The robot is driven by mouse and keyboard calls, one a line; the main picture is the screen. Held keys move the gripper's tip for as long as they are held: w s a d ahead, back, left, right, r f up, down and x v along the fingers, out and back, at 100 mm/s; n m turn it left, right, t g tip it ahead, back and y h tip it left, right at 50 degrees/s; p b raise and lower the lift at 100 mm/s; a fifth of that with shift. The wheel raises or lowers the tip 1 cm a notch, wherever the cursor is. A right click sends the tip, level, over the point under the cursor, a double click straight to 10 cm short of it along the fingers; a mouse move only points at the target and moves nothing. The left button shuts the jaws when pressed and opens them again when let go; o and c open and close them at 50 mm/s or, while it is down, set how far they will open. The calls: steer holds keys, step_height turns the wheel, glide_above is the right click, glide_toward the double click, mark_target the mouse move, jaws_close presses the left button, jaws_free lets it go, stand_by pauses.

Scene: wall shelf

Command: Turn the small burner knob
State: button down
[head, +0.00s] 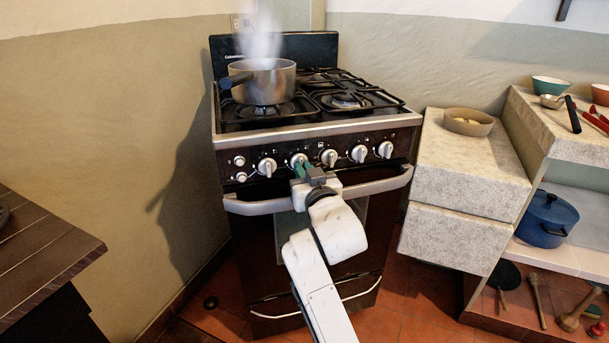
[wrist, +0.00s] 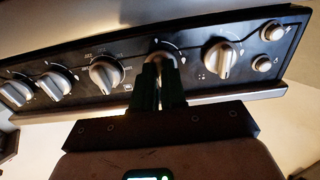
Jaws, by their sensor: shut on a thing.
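The stove's front panel (head: 400,136) carries a row of several white burner knobs and two small round buttons at its left end. My gripper (head: 302,169) is at the second large knob (head: 298,158) from the left. In the wrist view, where the row runs the other way round, the dark fingers (wrist: 160,78) are shut on this knob (wrist: 159,54), and they hide much of it. The neighbouring knobs (wrist: 105,74) and (wrist: 221,58) stand free on either side. I cannot tell from the markings which burner the held knob serves.
A steaming pot (head: 272,84) stands on the left burner, its handle pointing left. The oven handle (head: 380,186) runs just below the knobs. A stone counter block (head: 470,175) with a bowl (head: 468,122) is at the right. A dark wooden table (head: 45,240) is at the left.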

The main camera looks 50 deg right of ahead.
steer(key=shift+f, duration=0.15)
stand_by(0.3)
steer(key=c, duration=1.2)
jaws_free()
steer(key=v, duration=1)
steer(key=shift+s+a, duration=0.2)
steer(key=shift+s, duration=0.15)
